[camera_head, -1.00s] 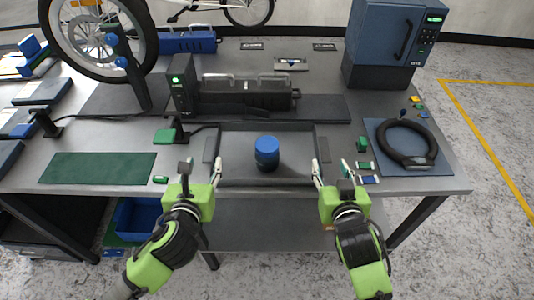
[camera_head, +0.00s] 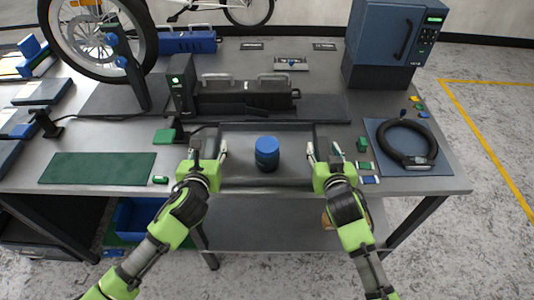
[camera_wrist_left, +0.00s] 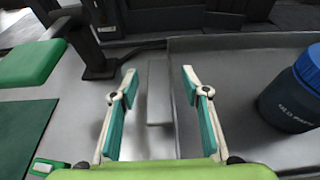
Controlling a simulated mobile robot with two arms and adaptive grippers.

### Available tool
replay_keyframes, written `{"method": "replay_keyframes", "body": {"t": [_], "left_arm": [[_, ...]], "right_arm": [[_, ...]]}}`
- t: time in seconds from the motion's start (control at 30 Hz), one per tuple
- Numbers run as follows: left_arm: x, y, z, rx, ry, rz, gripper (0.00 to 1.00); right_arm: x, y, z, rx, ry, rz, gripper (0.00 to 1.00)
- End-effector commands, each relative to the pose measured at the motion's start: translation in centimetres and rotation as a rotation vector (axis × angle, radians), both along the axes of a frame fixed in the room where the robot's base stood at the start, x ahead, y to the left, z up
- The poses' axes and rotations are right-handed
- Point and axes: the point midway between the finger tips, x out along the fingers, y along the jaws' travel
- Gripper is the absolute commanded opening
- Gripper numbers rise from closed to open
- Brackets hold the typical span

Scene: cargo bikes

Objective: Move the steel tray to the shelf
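The steel tray (camera_head: 240,184) lies on the workbench, with a dark blue jar with a blue lid (camera_head: 267,153) standing in it. The jar also shows at the right of the left wrist view (camera_wrist_left: 294,100). My left gripper (camera_head: 209,150) is open at the tray's left side. In the left wrist view its fingers (camera_wrist_left: 158,82) stand apart, with the tray's narrow grey side handle (camera_wrist_left: 158,92) between them in the picture; contact cannot be told. My right gripper (camera_head: 323,151) appears open at the tray's right side. A grey lower shelf (camera_head: 270,222) shows under the bench.
A black machine (camera_head: 243,98) stands behind the tray. A green block (camera_head: 165,136) and green mat (camera_head: 98,168) lie left. A blue mat with a black ring (camera_head: 408,140) and small parts lie right. A blue oven (camera_head: 392,45) stands back right. A blue bin (camera_head: 135,215) sits below.

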Motion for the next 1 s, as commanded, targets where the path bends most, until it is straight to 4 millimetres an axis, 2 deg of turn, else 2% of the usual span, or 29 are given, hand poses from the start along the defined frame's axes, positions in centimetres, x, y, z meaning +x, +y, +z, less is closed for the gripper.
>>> {"method": "replay_keyframes", "body": {"t": [0.03,0.13,0.17,0.63,1.0], "left_arm": [[0.0,0.0,0.0,0.000,0.000,0.000,0.30],[0.0,0.0,0.0,0.000,0.000,0.000,0.04],[0.0,0.0,0.0,0.000,0.000,0.000,0.00],[0.0,0.0,0.6,0.001,-0.003,0.001,0.00],[0.0,0.1,3.5,0.002,-0.003,0.000,0.00]], "right_arm": [[0.0,0.0,0.0,0.000,0.000,0.000,0.30],[0.0,0.0,0.0,0.000,0.000,0.000,0.04],[0.0,0.0,0.0,0.000,0.000,0.000,0.00],[0.0,0.0,0.7,-0.001,-0.004,0.000,0.00],[0.0,0.0,3.6,-0.002,-0.004,0.000,0.00]]}}
